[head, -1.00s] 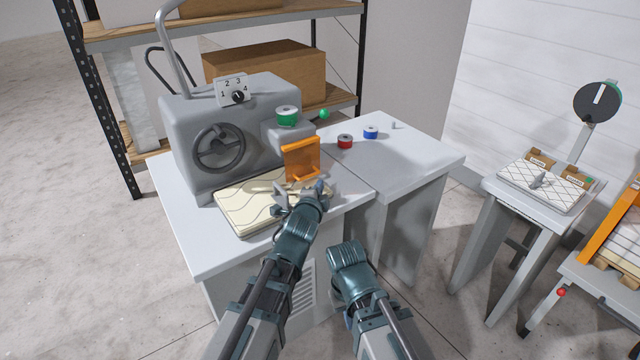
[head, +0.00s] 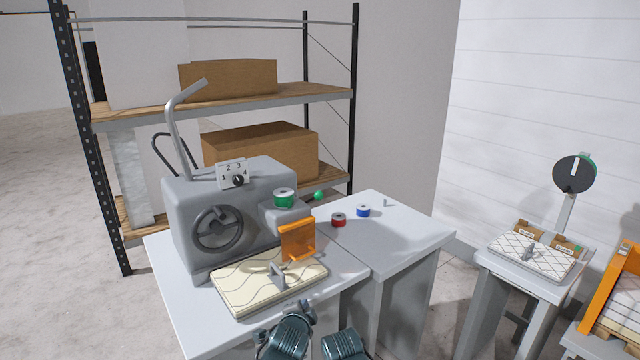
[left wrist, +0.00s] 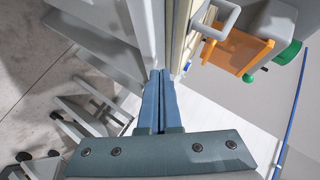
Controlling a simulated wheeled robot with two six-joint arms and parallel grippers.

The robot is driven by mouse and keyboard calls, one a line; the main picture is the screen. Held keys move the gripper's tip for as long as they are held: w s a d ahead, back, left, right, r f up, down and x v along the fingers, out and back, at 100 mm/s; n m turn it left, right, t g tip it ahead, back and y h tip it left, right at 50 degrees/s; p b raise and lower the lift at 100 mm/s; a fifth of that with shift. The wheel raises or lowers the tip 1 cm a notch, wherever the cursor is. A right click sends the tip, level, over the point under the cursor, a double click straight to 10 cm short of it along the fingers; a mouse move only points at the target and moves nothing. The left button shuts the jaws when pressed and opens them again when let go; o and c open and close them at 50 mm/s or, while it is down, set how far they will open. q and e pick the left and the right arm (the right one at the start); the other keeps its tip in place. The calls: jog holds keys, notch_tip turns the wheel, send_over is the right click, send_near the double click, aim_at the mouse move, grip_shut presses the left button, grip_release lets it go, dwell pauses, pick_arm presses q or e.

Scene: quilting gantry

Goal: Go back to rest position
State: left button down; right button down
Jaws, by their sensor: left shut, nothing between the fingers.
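My left gripper (head: 302,310) is low in the head view, in front of the grey table's (head: 185,315) front edge and mostly hidden by its wrist. In the left wrist view its two blue fingers (left wrist: 160,85) are together with nothing between them. The cream quilted pad (head: 240,290), with a grey handle (head: 278,275), lies on the table, apart from the gripper. An orange bracket (head: 297,240) stands at the pad's back right; it also shows in the left wrist view (left wrist: 238,50). My right forearm is at the bottom edge; its gripper is not visible.
A grey machine (head: 255,205) with a handwheel (head: 217,230) stands behind the pad. A green spool (head: 284,198), red spool (head: 339,220) and blue spool (head: 363,211) are to the right. A smaller stand (head: 500,270) is at right. Shelving (head: 240,107) is behind.

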pick_arm(q)
jog(key=s+f+n+g, duration=0.3)
jog(key=s+f+g, duration=0.1)
jog(key=s, duration=0.3)
jog(key=s+a+f+n+g+y, duration=0.1)
jog(key=s+f+n+g, duration=0.2)
jog(key=s, duration=0.4)
jog(key=s+f+n+g+y, duration=0.1)
jog(key=s+f+n+g, duration=0.3)
jog(key=s+g, duration=0.1)
jog(key=shift+s+a+f+g, duration=0.2)
jog(key=shift+s+f+g, duration=0.15)
jog(key=shift+s, duration=0.55)
